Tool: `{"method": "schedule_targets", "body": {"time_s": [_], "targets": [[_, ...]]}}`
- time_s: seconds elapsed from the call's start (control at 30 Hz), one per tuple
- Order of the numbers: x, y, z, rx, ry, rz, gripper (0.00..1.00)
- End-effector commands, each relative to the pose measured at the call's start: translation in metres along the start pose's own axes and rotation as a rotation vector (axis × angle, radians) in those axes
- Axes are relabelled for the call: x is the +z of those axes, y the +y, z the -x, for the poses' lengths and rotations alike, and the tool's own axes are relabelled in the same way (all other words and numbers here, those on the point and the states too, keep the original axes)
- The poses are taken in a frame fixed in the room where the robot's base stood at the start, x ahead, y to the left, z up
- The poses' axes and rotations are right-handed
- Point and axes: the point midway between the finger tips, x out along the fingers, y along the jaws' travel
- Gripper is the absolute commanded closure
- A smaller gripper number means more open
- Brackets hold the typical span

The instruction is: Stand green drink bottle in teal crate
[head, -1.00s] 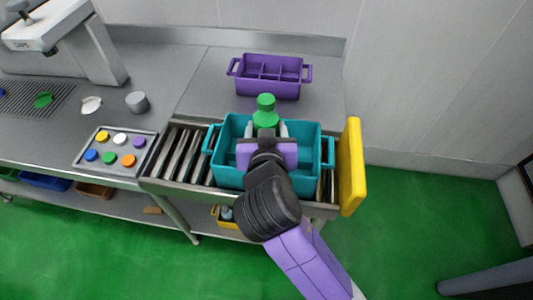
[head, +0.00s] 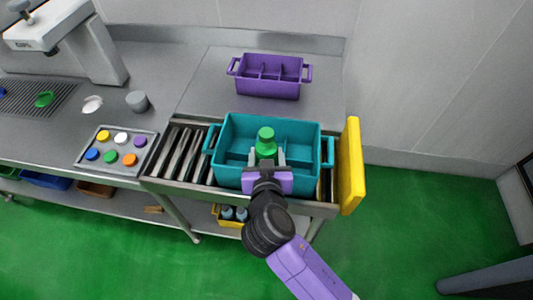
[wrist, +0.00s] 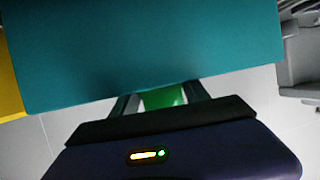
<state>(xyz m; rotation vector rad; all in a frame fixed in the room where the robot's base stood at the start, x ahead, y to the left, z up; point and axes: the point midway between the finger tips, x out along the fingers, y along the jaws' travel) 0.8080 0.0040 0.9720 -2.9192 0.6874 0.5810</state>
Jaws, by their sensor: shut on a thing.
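The teal crate (head: 228,135) stands on the roller conveyor, with dividers inside. The green drink bottle (head: 266,149), with its green cap, looks upright over the crate's interior near the front wall. My gripper (head: 267,161) is shut on the bottle from the front side. In the wrist view, the crate's teal wall (wrist: 150,45) fills the top and hides my fingertips. A strip of the green bottle (wrist: 163,98) shows between my fingers. The bottle's lower part is hidden, so I cannot tell if it touches the crate floor.
A purple divided crate (head: 268,86) stands behind on the steel counter. A yellow panel (head: 350,167) stands at the conveyor's right end. A tray (head: 87,157) of coloured caps and a grey cup (head: 138,101) are to the left. Conveyor rollers (head: 178,152) left of the crate are bare.

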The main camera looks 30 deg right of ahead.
Motion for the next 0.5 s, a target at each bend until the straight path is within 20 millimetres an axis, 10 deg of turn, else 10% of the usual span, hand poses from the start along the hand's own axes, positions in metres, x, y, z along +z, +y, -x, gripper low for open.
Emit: {"method": "schedule_targets", "body": {"time_s": [0.5], "targets": [[0.013, 0.000, -0.005, 0.000, -0.003, 0.002, 1.00]]}}
